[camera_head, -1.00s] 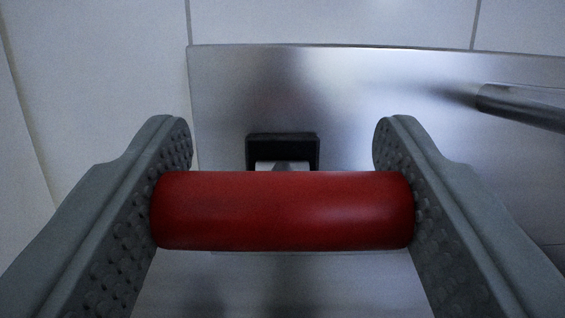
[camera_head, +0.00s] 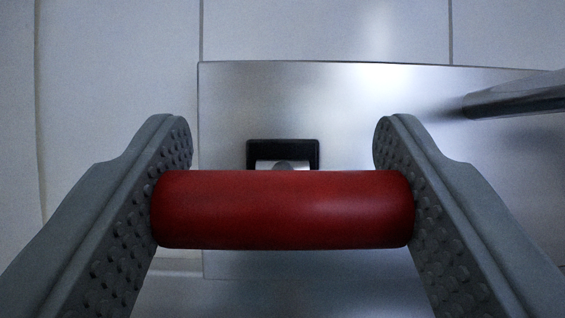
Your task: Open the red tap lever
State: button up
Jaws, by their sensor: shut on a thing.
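The red tap lever (camera_head: 283,209) is a thick red cylinder lying level across the middle of the view. My gripper (camera_head: 283,190) is shut on it, with one grey studded finger pressed against each end. Behind the lever is a black square-framed fitting (camera_head: 284,146) with a light metal part inside. The fitting sits on a brushed metal plate (camera_head: 330,95). The lever hides the lower part of the fitting and whatever joins the two.
A metal pipe or bar (camera_head: 515,94) juts in at the right, in front of the plate. White tiled wall (camera_head: 300,30) with dark joints shows above and to the left. The plate's left edge is visible beside the left finger.

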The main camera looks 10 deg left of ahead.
jog(key=o, duration=1.4)
jog(key=v, duration=1.7)
jog(key=shift+s+f, duration=0.1)
jog(key=shift+s, duration=0.1)
